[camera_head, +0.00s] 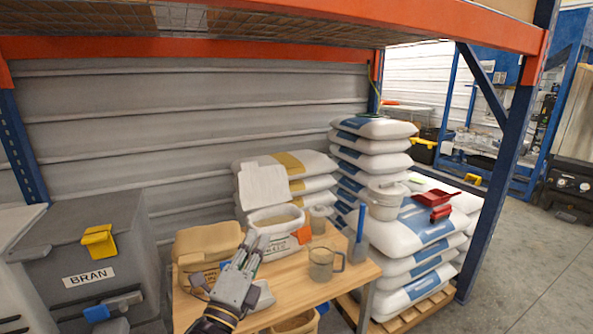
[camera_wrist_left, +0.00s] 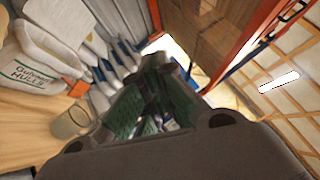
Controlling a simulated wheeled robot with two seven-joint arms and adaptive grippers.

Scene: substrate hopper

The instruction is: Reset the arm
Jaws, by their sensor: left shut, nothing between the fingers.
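My left gripper (camera_head: 251,248) is shut and empty. In the head view it is raised over the wooden table (camera_head: 338,290), in front of an open white sack (camera_head: 276,219). In the left wrist view the gripper (camera_wrist_left: 150,85) points up and away, its fingers together. My right gripper shows in neither view.
A clear measuring jug (camera_head: 322,264) stands right of the gripper, and a tan sack (camera_head: 207,243) lies left of it. A grey BRAN bin (camera_head: 85,258) stands at the far left. Stacked white sacks (camera_head: 416,229) with red scoops (camera_head: 432,198) rise behind. The blue rack upright (camera_head: 494,180) stands right.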

